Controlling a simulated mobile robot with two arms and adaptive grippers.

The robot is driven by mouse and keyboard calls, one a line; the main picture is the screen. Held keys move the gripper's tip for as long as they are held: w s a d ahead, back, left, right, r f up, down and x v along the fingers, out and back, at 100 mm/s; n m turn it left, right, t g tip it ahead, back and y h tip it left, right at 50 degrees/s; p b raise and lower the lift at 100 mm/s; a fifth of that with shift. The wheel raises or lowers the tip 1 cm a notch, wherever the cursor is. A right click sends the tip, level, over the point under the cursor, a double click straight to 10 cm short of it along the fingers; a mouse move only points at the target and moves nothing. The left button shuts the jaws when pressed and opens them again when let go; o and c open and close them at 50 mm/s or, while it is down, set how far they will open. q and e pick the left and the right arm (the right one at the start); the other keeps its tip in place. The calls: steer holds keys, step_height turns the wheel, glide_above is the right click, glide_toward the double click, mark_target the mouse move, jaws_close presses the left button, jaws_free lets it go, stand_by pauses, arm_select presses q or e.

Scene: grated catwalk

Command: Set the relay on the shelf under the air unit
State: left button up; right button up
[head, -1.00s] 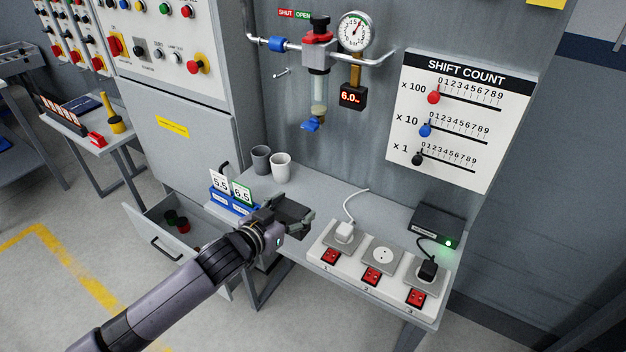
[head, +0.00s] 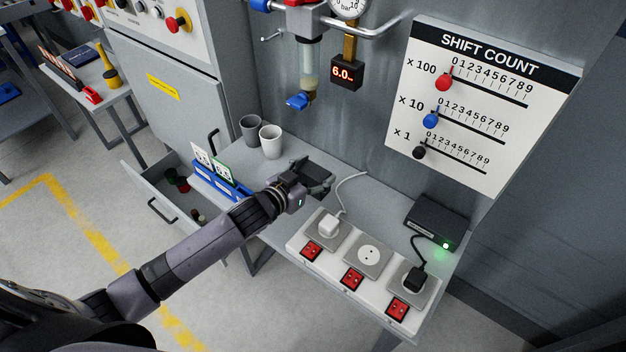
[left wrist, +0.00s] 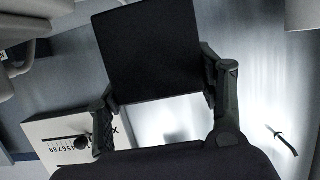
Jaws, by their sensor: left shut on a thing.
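My left gripper (head: 308,182) is shut on a dark box-shaped thing, which looks like the relay (head: 319,172). In the left wrist view the relay (left wrist: 155,52) is a plain black block between the two fingers (left wrist: 165,100). It is over the grey shelf (head: 294,217), between the cups and the socket strip. I cannot tell whether it touches the shelf. The air unit (head: 309,62), with a clear bowl, blue valve and 6.0 display, is on the wall above. My right gripper is not in view.
Two cups (head: 270,142) and a blue holder with cards (head: 222,184) stand left of the gripper. A socket strip (head: 333,278) with plugs and red switches lies at the front right. A black box with a green light (head: 434,222) sits behind it. A drawer (head: 165,195) is open.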

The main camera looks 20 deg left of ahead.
mark_target(309, 186)
arm_select(q)
steer(key=shift+f, duration=1.75)
steer(key=shift+f, duration=0.1)
steer(key=o, duration=1.3)
steer(key=b+v, duration=0.1)
steer(key=v, duration=1.1)
